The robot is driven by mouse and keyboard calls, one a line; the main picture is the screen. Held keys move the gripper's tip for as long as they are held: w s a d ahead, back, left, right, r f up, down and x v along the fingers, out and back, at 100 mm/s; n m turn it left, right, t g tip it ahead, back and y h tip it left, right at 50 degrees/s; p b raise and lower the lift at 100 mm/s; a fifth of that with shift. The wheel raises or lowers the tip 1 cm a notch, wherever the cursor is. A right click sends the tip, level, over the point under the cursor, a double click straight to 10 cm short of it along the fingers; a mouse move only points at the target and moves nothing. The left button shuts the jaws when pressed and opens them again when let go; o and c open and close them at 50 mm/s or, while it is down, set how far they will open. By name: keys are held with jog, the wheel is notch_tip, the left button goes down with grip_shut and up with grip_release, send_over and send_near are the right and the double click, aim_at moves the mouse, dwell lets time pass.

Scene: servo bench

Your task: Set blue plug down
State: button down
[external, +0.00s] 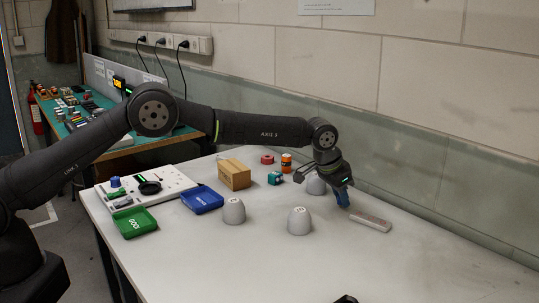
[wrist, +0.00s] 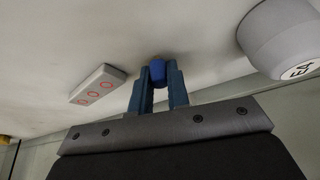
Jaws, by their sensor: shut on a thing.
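My gripper (external: 343,198) is low over the right part of the white table, pointing down. In the wrist view its two blue-grey fingers (wrist: 158,80) are shut on a blue plug (wrist: 158,70), with a small tan tip beyond it. I cannot tell whether the plug touches the table. In the external view the plug cannot be told apart from the fingers.
A pale block with red rings (wrist: 97,85) lies just beside the gripper; it also shows in the external view (external: 371,222). Grey domed cups (external: 299,221) (external: 233,211) stand nearby. A cardboard box (external: 234,174), blue tray (external: 202,199) and green tray (external: 134,222) are left. The front right table is clear.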

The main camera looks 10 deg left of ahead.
jog(key=shift+f, duration=0.15)
jog(key=c, duration=1.4)
grip_release()
jog(key=shift+o, duration=0.2)
jog(key=v, duration=1.2)
jog(key=shift+r, duration=0.25)
jog(key=shift+d, duration=0.1)
